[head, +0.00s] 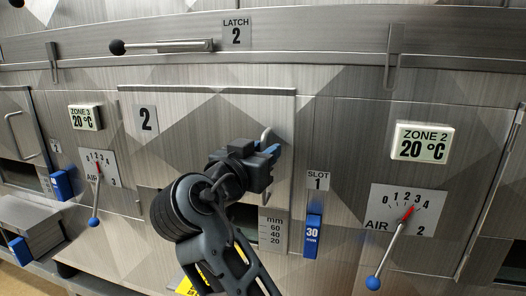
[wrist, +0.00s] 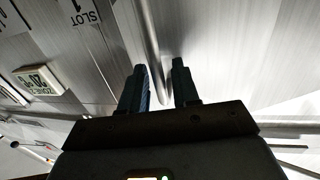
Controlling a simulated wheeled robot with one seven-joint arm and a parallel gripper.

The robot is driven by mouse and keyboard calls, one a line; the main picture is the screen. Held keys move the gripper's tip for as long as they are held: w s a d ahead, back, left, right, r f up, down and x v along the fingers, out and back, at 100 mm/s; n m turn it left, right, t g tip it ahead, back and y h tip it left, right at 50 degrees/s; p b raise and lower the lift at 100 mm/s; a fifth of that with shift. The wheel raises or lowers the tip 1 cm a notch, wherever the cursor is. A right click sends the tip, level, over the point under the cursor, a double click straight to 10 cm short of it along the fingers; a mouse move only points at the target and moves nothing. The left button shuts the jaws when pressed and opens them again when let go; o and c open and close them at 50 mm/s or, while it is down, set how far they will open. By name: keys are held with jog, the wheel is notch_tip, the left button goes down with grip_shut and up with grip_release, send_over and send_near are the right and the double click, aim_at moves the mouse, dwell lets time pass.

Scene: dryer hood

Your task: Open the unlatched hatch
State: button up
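The hatch (head: 205,120) marked 2 is a flat brushed-metal door in the middle of the head view, and it looks closed. The lever of latch 2 (head: 165,46) lies about level above it, its dark knob at the left. My gripper (head: 270,152) is at the hatch's right side, at the upright metal handle (head: 266,134), and partly hides it. In the wrist view the two fingers of my gripper (wrist: 162,84) are apart, and the handle bar (wrist: 152,45) runs down between them. I cannot tell whether either finger touches the bar.
Right of the hatch are the blue slot 1 slider (head: 313,236) and the zone 2 air lever (head: 388,255), which sticks out. At the left are another air lever (head: 96,195) and a protruding metal box (head: 35,225). My arm covers the hatch's lower middle.

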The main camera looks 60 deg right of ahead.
grip_shut()
jog(key=shift+a, duration=0.1)
dwell(0.4)
